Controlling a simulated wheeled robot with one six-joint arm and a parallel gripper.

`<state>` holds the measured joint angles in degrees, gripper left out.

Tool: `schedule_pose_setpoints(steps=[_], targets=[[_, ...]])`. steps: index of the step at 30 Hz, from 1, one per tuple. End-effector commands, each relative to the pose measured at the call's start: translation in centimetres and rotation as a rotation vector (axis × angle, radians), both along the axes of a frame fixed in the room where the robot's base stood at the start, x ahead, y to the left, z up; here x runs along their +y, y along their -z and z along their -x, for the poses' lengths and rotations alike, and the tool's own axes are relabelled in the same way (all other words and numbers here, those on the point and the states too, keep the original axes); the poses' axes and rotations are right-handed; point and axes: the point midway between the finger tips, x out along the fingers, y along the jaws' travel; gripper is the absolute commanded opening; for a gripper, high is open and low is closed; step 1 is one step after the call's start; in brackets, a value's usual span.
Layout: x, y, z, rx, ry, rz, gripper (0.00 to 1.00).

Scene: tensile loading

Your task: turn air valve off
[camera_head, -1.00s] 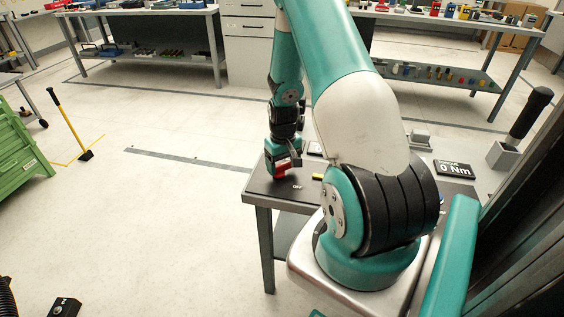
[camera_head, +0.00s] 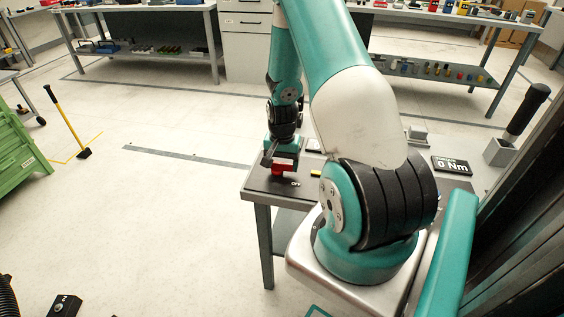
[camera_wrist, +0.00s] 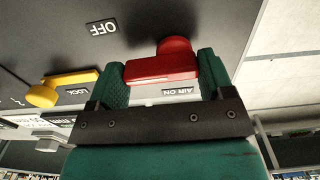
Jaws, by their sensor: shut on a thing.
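The air valve's red handle (camera_wrist: 160,69) sits between the two green fingers of my gripper (camera_wrist: 163,68) in the wrist view. My gripper is shut on this handle, with a finger at each end of the red bar. A round red knob (camera_wrist: 175,47) adjoins the bar. An "AIR ON" label (camera_wrist: 177,91) lies just below the bar and an "OFF" label (camera_wrist: 103,28) lies up to its left. In the head view, my gripper (camera_head: 281,158) is low over the dark panel, and the red handle (camera_head: 283,170) shows under it.
A yellow handle (camera_wrist: 62,87) marked "LOCK" is left of my gripper in the wrist view. The dark panel (camera_head: 262,186) covers the table's near left corner. A "0 Nm" display (camera_head: 452,165) and a black-handled tool (camera_head: 528,110) stand right.

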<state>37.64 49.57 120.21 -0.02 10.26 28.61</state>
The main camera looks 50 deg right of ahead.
Motion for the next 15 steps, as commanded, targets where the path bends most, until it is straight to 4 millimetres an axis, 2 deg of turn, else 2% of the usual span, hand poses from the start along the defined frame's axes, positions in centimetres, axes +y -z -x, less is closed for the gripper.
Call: schedule_pose_setpoints(steps=[15], targets=[[-0.06,-0.12,-0.09,-0.004,0.041,0.004,0.51]])
